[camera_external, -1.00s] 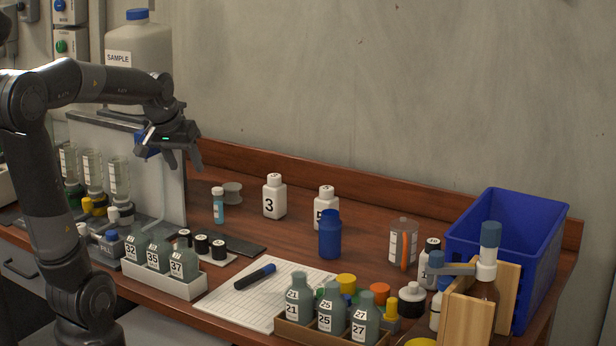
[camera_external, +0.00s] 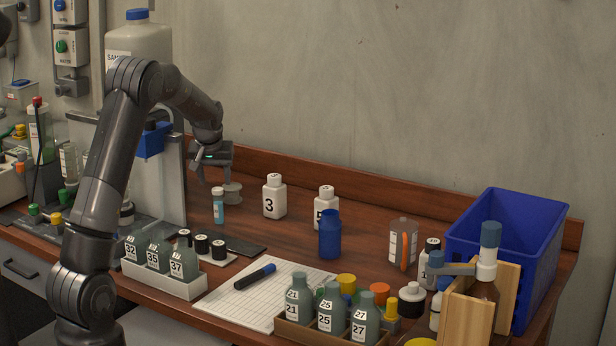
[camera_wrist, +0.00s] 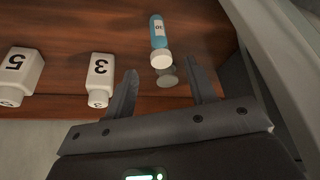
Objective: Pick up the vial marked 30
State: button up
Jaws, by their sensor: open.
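A small blue vial with a white cap (camera_external: 219,205) stands upright at the back left of the bench. It also shows in the wrist view (camera_wrist: 158,32), beyond my fingertips; its label has small digits that I cannot read with certainty. My gripper (camera_external: 213,168) is above the back of the bench, over and slightly behind the vial. In the wrist view my gripper (camera_wrist: 164,75) has its two fingers wide apart with nothing held. No other vial of this kind is clearly marked 30 in view.
A grey spool-like object (camera_external: 232,192) stands close behind the vial, below my gripper. White bottles marked 3 (camera_external: 274,197) and 5 (camera_external: 325,208) stand to the right. A clear upright panel (camera_external: 160,190) is at the left. A white tray of numbered bottles (camera_external: 165,279) is in front.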

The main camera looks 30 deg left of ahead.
aim_at(219, 206)
jog(key=x, duration=0.6)
jog(key=shift+w+a, duration=0.1)
jog(key=shift+x, duration=2.6)
jog(key=shift+f, duration=0.1)
jog(key=shift+c, duration=0.4)
jog(key=c, duration=1)
